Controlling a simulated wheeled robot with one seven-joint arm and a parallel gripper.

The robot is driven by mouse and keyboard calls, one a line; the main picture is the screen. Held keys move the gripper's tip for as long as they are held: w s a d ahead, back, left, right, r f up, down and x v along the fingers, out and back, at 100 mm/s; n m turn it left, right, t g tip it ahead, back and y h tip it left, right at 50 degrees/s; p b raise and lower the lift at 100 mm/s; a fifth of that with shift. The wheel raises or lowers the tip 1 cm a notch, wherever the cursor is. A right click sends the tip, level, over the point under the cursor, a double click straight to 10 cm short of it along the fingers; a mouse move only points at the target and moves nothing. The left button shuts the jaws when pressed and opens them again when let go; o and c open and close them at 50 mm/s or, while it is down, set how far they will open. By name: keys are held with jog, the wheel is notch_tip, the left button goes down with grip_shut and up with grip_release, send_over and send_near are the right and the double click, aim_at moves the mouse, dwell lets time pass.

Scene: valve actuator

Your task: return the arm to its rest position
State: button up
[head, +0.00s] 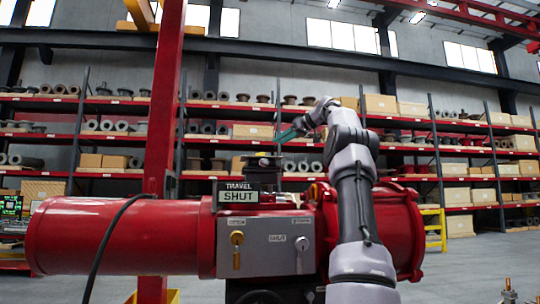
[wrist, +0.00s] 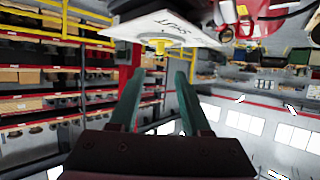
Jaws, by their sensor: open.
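My gripper (head: 287,136) is raised at the end of my bent arm, above the red valve actuator (head: 120,237). Its teal fingers point left in the head view, up and right of the dark position indicator (head: 262,165). In the wrist view my gripper (wrist: 159,74) has its two fingers apart with nothing between them. Beyond the fingertips there, a white plate (wrist: 165,28) with lettering and a yellow piece under it fills the top. I cannot tell how far it is from the fingertips.
A sign reading TRAVEL SHUT (head: 238,193) stands on the actuator. The grey control box (head: 265,255) carries a brass handle (head: 236,248) and a silver knob (head: 302,255). A red post (head: 165,100) and black cable (head: 103,245) stand left.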

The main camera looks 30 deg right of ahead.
jog(key=s+a+f+m+g, duration=0.1)
jog(key=a+f+g, duration=0.15)
jog(key=a, duration=1.05)
jog(key=s+a+f+m+h, duration=0.3)
jog(key=s+a+f, duration=0.4)
jog(key=s+a, duration=0.25)
jog(key=s+a+f+m+g, duration=0.1)
jog(key=s+a+f+m, duration=0.1)
jog(key=s+f, duration=1)
jog(key=s+a+f+m+g+h, duration=0.1)
jog(key=s+a+f+m, duration=0.2)
jog(key=s+f, duration=1)
jog(key=s+m, duration=0.1)
jog(key=s, duration=0.2)
jog(key=shift+s+f, duration=0.25)
jog(key=shift+s, duration=0.05)
